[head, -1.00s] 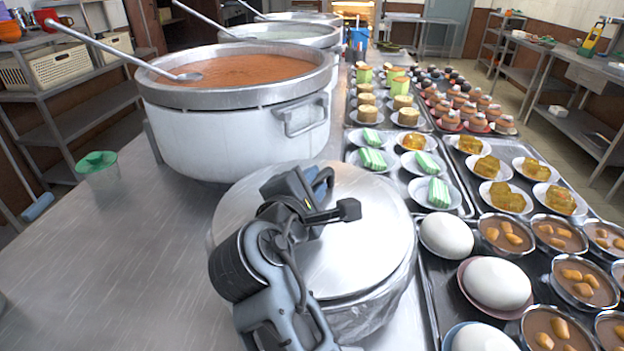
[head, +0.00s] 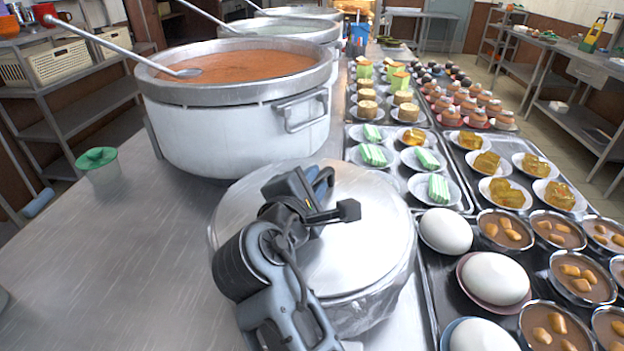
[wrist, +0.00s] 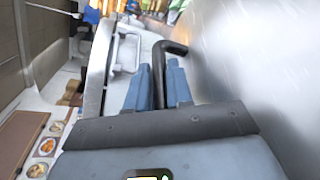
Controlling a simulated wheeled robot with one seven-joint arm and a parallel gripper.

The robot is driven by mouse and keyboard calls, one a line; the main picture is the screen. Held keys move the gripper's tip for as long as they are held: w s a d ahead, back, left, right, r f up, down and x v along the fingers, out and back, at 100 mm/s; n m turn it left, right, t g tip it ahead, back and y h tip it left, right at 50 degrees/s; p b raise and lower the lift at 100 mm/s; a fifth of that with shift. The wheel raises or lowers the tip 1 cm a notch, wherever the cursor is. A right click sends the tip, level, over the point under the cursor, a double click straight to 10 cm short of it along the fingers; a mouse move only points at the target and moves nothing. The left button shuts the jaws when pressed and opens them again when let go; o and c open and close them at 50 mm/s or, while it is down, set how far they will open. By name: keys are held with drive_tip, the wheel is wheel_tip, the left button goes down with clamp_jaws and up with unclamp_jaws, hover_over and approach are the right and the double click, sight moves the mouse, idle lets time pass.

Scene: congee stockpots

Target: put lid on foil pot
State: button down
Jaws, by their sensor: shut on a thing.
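The round silver lid (head: 365,240) lies over the top of the foil pot (head: 375,312), looking nearly level. The pot's crinkled foil side shows below the lid's front edge and around its rim; whether the lid is fully seated I cannot tell. My gripper (head: 318,180) is above the middle of the lid, and my arm covers the lid's front left part. In the wrist view, my blue-grey fingers (wrist: 165,84) are shut on the lid's black bent handle (wrist: 171,50). The shiny lid surface (wrist: 235,70) fills the right of that view.
A large white stockpot (head: 235,130) of orange congee with a ladle (head: 110,48) stands behind left. Trays of food (head: 432,265) run close along the right, with white eggs nearest. A green-topped cup (head: 102,165) stands at left. The steel counter (head: 120,270) is clear at front left.

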drive_tip(key=shift+r, duration=0.1)
drive_tip(key=c, duration=0.9)
unclamp_jaws()
drive_tip(key=shift+b+v, duration=0.35)
drive_tip(key=shift+v, duration=3.5)
drive_tip(key=shift+s, duration=0.2)
